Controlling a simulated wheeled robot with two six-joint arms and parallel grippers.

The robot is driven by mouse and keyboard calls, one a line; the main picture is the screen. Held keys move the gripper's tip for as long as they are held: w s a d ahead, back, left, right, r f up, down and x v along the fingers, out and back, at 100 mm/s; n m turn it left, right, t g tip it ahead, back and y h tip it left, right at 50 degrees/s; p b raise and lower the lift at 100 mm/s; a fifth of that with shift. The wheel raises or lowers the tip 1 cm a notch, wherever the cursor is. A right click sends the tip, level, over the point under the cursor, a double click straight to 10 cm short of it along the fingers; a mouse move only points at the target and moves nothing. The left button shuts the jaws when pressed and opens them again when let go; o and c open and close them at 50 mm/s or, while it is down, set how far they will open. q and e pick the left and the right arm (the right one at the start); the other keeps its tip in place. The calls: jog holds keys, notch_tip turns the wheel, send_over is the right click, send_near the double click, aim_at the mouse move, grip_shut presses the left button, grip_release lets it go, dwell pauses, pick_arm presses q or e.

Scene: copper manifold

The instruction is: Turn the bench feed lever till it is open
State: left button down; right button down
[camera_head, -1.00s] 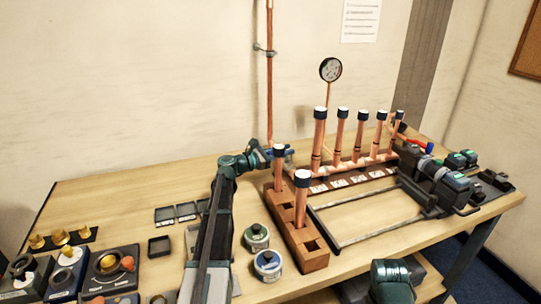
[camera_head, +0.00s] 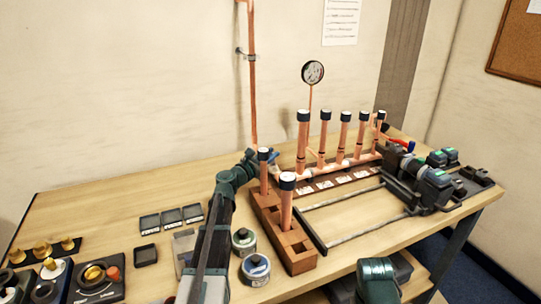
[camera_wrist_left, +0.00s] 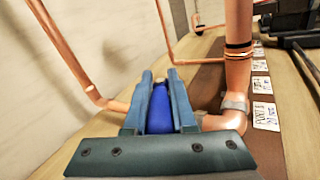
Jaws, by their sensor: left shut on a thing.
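The bench feed lever is the blue handle (camera_wrist_left: 159,110) in the left wrist view. It sits low between the upright copper feed pipe (camera_head: 252,95) and the copper manifold (camera_head: 322,166). My left gripper (camera_wrist_left: 160,92) is shut on the blue handle, with one finger on each side of it. In the head view, my left gripper (camera_head: 262,158) reaches the foot of the feed pipe, and a wooden block's capped tube partly hides it. The valve body under the handle is hidden, so I cannot tell how far the lever is turned.
A wooden block (camera_head: 290,247) with capped copper tubes stands close to the right of my left arm. Two round tins (camera_head: 255,268) and small dark trays (camera_head: 172,217) lie near that arm. A gauge (camera_head: 312,72) rises behind the manifold. Bare bench (camera_head: 90,195) lies left.

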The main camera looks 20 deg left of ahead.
pick_arm(q)
jog(key=c, duration=0.8)
grip_release()
jog(key=shift+o, duration=0.2)
jog(key=v, duration=1.4)
jog(key=shift+w, duration=0.1)
